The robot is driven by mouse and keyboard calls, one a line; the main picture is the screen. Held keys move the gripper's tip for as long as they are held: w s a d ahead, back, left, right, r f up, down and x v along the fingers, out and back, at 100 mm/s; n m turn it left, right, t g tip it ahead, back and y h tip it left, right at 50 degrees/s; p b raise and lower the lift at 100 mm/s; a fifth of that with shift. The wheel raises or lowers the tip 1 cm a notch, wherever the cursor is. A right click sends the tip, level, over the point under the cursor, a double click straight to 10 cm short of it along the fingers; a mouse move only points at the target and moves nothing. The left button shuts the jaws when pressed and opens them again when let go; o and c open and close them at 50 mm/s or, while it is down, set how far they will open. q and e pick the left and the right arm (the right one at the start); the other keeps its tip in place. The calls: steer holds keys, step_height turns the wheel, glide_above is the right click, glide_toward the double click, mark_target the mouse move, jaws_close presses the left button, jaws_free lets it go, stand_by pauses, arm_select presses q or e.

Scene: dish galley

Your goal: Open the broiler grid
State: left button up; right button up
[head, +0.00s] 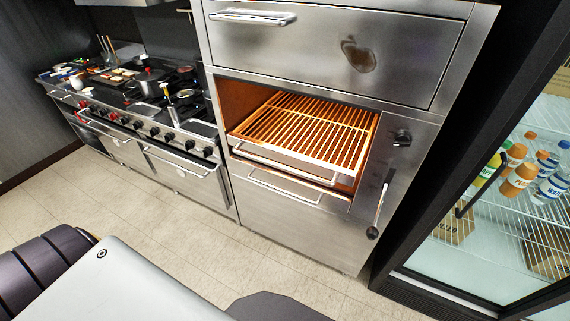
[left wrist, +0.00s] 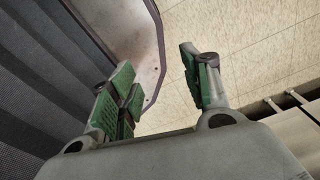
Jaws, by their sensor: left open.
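The broiler grid (head: 308,128) is a rack of bars lit orange inside the steel broiler cabinet, in the middle of the head view. A metal handle bar (head: 282,168) runs along its front edge. A second handle (head: 283,189) sits just below. My left gripper (left wrist: 162,95) shows in the left wrist view, open and empty, with green finger pads above the tiled floor. It is away from the grid, which does not show in that view. Neither gripper shows in the head view.
A stove (head: 140,110) with red and black knobs stands to the left. A glass-door fridge (head: 500,220) with bottles stands at the right. A steel drawer (head: 335,45) is above the grid. Tiled floor (head: 190,240) before the broiler is clear.

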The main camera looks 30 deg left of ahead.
arm_select(q)
steer(key=w+d+r+n+t+b, duration=0.2)
steer(key=w+d+n+t+b, duration=0.1)
steer(key=w, duration=1.3)
steer(key=w+a+r+n+t+b, duration=0.1)
steer(key=w+a+r+n+t, duration=0.1)
steer(key=w+r, duration=0.55)
steer(key=w+a+r+n+t, duration=0.2)
steer(key=w+a+r, duration=0.15)
steer(key=w, duration=0.65)
steer(key=w+a+r+n+t, duration=0.1)
steer(key=w+a+r+n, duration=0.1)
steer(key=w+r, duration=0.35)
steer(key=w+a+r+n+t+y, duration=0.1)
steer(key=w+a+r+t, duration=0.15)
steer(key=r, duration=0.55)
steer(key=w+a+r+n+t, duration=0.1)
steer(key=w+a+r+n, duration=0.2)
steer(key=r, duration=0.4)
steer(key=w+r+n+t, duration=0.1)
steer(key=w+r+n, duration=0.1)
steer(key=r, duration=0.8)
steer(key=w+r+n+t+h, duration=0.1)
steer(key=r+n, duration=0.4)
steer(key=r, duration=0.5)
steer(key=shift+w+a+r+t+b, duration=0.2)
steer(key=shift+w+r+t+b, duration=0.15)
steer(key=shift+w+t, duration=0.3)
